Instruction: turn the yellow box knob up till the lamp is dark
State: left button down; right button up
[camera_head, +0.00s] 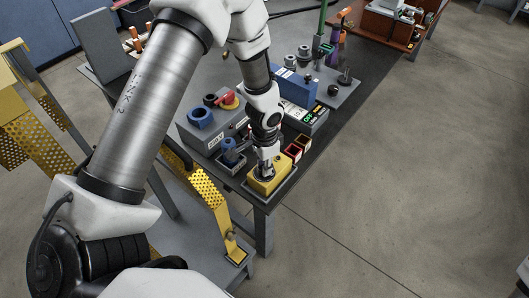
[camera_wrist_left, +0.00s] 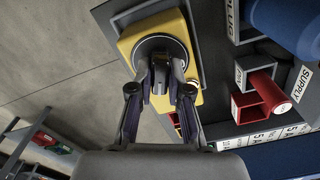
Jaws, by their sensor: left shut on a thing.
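The yellow box (camera_head: 259,189) sits on a dark tray at the near corner of the workbench; it also shows in the left wrist view (camera_wrist_left: 128,43). A dark round dial with a knob (camera_wrist_left: 160,84) is on its top face. My left gripper (camera_head: 266,170) reaches down onto the box from above. In the left wrist view its fingers (camera_wrist_left: 161,75) are shut on the knob, one on each side, and partly hide it. My right gripper is not in view.
A grey box with blue and red controls (camera_head: 203,135) stands left of my wrist. Small red-lined bins (camera_head: 294,152) stand close to the yellow box. A blue box (camera_head: 298,88) is farther back. Yellow perforated guards (camera_head: 207,191) flank the near side. The floor at right is clear.

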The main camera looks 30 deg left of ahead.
pick_arm(q)
jog(key=c, duration=1.1)
grip_release()
notch_tip(320, 180, up, 12)
jog(key=shift+f, duration=0.1)
